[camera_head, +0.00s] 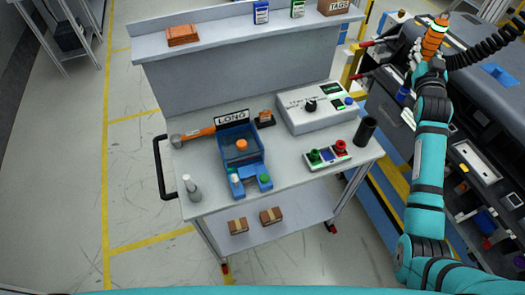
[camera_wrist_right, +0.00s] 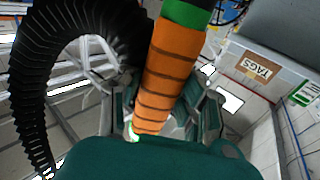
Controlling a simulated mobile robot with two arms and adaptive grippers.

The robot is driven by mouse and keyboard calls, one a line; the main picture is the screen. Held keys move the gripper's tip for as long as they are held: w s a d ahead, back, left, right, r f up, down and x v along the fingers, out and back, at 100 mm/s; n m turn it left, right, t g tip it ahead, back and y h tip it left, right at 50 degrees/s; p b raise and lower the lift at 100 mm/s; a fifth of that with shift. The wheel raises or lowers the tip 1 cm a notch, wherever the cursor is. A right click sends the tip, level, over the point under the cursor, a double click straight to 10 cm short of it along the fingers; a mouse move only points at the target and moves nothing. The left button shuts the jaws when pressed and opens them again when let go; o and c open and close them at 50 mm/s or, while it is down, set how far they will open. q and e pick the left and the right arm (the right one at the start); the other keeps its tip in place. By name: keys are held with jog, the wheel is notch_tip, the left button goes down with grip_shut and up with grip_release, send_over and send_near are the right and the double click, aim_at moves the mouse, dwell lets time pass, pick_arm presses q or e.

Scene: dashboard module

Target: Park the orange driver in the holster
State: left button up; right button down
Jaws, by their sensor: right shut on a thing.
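The orange driver (camera_head: 434,38) is in my right gripper (camera_head: 424,62), high at the upper right of the head view, tilted, beside the dashboard module. In the wrist view its ribbed orange handle (camera_wrist_right: 170,70) stands between the fingers of the right gripper (camera_wrist_right: 165,115), with a green band at its upper end. A black coiled cord (camera_head: 490,45) shows next to it. A black open cylinder (camera_head: 366,131), which looks like the holster, stands at the right side of the cart top, well away from the driver. My left gripper is not in view.
The grey cart (camera_head: 290,170) holds a blue bin (camera_head: 240,165) marked LONG, a hammer (camera_head: 195,134), a white test box (camera_head: 318,106), a button box (camera_head: 328,155) and a bottle (camera_head: 192,188). The dark dashboard module (camera_head: 475,85) is at right. A TAGS box (camera_head: 333,7) sits on the shelf.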

jog(key=a+f+b, duration=0.4)
jog(key=a+b, duration=0.2)
jog(key=shift+s+a+f+b, duration=0.2)
jog(key=shift+a+b, duration=0.1)
jog(key=shift+b, duration=0.05)
jog(key=shift+d, duration=0.1)
notch_tip(320, 180, down, 16)
jog(key=b, duration=1)
jog(key=shift+b, duration=0.4)
dwell(0.6)
jog(key=shift+f, duration=0.15)
dwell(1.3)
